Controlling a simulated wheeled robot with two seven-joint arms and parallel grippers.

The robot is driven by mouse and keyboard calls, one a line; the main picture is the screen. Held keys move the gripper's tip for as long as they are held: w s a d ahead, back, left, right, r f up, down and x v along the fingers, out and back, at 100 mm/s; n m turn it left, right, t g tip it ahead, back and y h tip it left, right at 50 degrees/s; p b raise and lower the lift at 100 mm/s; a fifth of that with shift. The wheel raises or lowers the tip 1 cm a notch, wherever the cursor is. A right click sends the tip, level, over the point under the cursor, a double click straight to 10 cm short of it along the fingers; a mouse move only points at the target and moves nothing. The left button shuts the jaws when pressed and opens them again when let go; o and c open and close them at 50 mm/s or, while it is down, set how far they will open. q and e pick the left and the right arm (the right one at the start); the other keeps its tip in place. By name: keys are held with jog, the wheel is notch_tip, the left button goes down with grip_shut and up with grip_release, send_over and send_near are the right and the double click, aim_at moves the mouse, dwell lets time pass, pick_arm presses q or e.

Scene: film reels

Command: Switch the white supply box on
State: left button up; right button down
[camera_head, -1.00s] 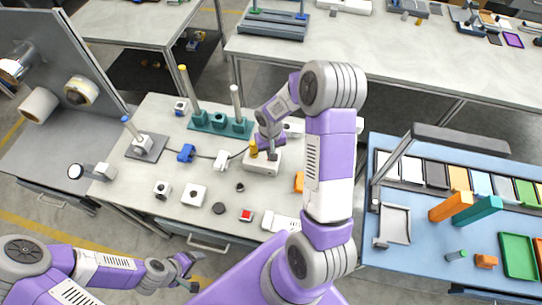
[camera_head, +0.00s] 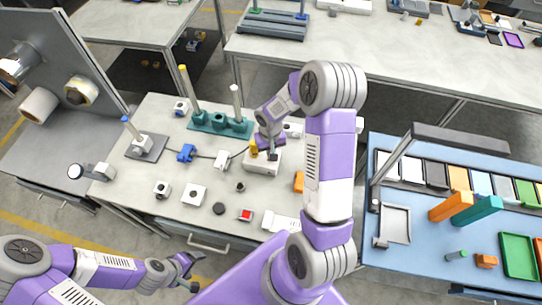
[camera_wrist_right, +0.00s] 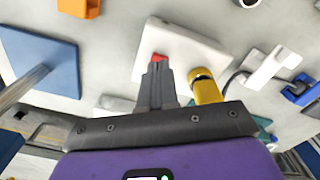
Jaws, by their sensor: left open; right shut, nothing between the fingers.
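The white supply box (camera_head: 262,163) sits on the middle table, towards its right side. In the right wrist view the box (camera_wrist_right: 190,46) shows a red switch (camera_wrist_right: 158,57) on its top and a yellow plug-like piece (camera_wrist_right: 205,86) beside it. My right gripper (camera_wrist_right: 157,68) is shut and empty, its fingertips over the box at the red switch and partly covering it. I cannot tell whether they touch or press it. My left gripper (camera_head: 190,268) is open, low and off the front of the table, far from the box.
A dark cable runs from the box to a white connector (camera_head: 222,160), near a blue piece (camera_head: 186,153). A teal stand (camera_head: 218,124) with posts is behind. An orange piece (camera_head: 298,182) lies right of the box. A red-topped block (camera_head: 246,215) is nearer the front.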

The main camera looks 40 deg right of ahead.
jog(key=shift+f+b, duration=0.85)
jog(key=shift+f, duration=0.1)
dwell(0.3)
jog(key=shift+r, duration=0.1)
jog(key=shift+r+p, duration=2.45)
jog(key=shift+r, duration=1.05)
jog(key=shift+f, duration=0.1)
